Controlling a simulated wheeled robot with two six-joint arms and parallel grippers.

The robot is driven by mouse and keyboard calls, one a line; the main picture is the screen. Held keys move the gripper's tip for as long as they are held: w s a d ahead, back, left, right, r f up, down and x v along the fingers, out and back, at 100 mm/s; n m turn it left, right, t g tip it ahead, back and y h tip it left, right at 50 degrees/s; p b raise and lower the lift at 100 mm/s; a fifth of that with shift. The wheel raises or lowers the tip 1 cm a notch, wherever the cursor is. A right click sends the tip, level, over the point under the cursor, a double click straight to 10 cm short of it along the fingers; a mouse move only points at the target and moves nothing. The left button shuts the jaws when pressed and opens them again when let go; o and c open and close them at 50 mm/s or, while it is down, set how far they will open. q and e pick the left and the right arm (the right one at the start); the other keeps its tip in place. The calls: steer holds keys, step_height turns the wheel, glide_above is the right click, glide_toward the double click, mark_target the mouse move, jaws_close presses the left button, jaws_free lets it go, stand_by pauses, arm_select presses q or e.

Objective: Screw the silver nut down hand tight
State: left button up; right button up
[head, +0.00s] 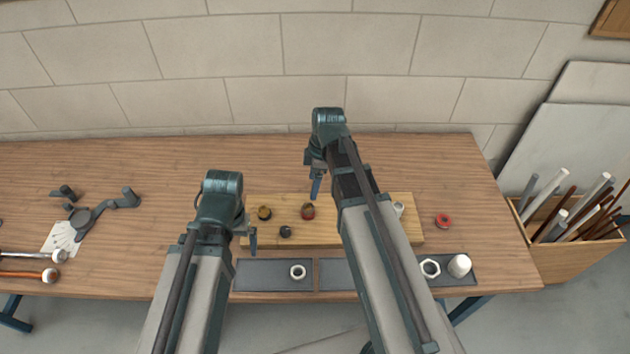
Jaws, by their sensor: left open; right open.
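A wooden board (346,237) lies on the bench and carries several small fittings: a brass one (264,212), a reddish-brown one (308,211), a dark one (286,231) and a pale one (399,208) partly behind my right arm. A pale hex nut (430,267) lies on the right dark tray, and a pale ring-like nut (297,271) on the left one. I cannot tell which is the silver nut. My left gripper (252,239) is open at the board's left end. My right gripper (315,188) is open, in line with the reddish-brown fitting; its height is unclear.
Dark trays (262,276) line the bench's front edge. A white cylinder (460,265) stands on the right one. A red ring (443,221) lies right of the board. Hammers (30,275) and a grey tool (85,218) lie left. A crate (570,254) of pipes stands right. The back bench is clear.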

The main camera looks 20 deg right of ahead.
mark_target(308, 207)
arm_select(q)
step_height(308, 207, down, 11)
steer(key=b, duration=0.9)
steer(key=shift+r+b, duration=0.15)
steer(key=shift+b, duration=0.15)
arm_select(e)
steer(key=f, duration=0.3)
steer(key=a+f, duration=0.1)
steer(key=f, duration=0.6)
steer(key=shift+w+a+f, duration=0.25)
steer(key=shift+a+f, duration=0.05)
steer(key=shift+f, duration=0.05)
jaws_close()
steer(key=m, duration=0.4)
steer(key=shift+s+t, duration=0.1)
steer(key=shift+t, duration=0.2)
steer(key=m, duration=0.5)
steer(key=shift+a+f+t+h, duration=0.1)
steer(key=shift+t+h, duration=0.2)
steer(key=shift+h, duration=0.1)
steer(key=m, duration=0.3)
steer(key=shift+h, duration=0.3)
